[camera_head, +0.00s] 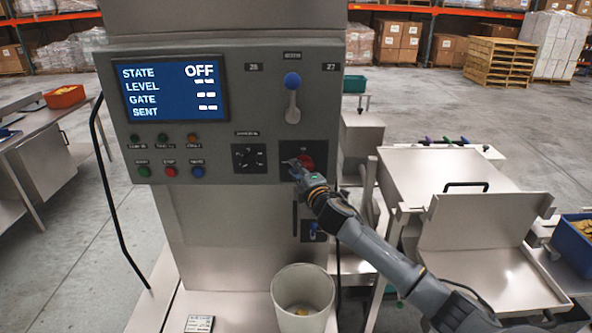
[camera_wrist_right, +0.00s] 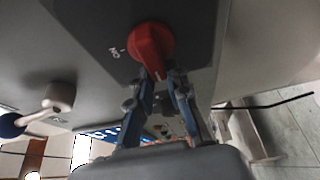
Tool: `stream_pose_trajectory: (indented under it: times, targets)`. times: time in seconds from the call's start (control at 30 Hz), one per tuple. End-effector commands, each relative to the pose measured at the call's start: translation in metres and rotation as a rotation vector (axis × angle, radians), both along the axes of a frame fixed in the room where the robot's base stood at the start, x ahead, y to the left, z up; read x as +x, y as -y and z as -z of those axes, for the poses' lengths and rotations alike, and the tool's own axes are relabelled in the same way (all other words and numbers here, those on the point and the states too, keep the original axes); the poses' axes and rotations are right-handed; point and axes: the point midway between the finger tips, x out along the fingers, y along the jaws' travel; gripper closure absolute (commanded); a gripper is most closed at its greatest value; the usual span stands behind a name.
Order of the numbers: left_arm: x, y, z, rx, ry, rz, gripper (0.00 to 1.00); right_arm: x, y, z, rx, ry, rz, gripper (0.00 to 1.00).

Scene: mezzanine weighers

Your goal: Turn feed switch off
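The feed switch is a red rotary knob (camera_head: 306,161) on a dark plate at the lower right of the grey control panel. In the right wrist view the red knob (camera_wrist_right: 151,42) has its handle pointing down toward my fingers, with a small white label to its left. My right gripper (camera_head: 296,169) is at the knob, hiding part of it in the head view. In the wrist view the right gripper's fingertips (camera_wrist_right: 161,76) are close together on either side of the handle's end. The panel screen (camera_head: 171,91) reads STATE OFF. My left gripper is not in view.
A blue-tipped lever (camera_head: 292,98) stands above the knob, and a black dial (camera_head: 249,157) sits to its left. Several coloured buttons (camera_head: 170,171) are farther left. A white bin (camera_head: 303,296) stands below. Steel trays (camera_head: 480,222) fill the right side.

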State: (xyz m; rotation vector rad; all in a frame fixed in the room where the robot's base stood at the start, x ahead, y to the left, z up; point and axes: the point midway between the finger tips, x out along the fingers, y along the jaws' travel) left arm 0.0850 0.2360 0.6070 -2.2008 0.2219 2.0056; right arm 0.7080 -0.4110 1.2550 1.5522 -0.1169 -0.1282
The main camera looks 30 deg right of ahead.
Motion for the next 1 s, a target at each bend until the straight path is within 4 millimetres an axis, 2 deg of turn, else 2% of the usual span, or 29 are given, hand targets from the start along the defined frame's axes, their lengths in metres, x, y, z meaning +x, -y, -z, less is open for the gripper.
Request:
stream_pose_trajectory:
  times: [0.03,0.1,0.57,0.77,1.0]
  targets:
    - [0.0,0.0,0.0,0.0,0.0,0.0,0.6,0.0,0.004,-0.004,-0.004,0.005,0.008,0.75]
    - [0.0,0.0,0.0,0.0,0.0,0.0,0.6,0.0,0.004,-0.004,-0.004,0.005,0.007,0.61]
    - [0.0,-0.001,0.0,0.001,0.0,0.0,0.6,-0.005,0.001,0.0,-0.001,0.0,0.003,0.6]
    - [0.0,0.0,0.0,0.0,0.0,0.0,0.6,-0.034,-0.004,0.0,-0.002,-0.001,0.001,0.6]
    - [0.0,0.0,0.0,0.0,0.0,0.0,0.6,-0.08,-0.01,0.0,-0.002,-0.001,0.003,0.6]
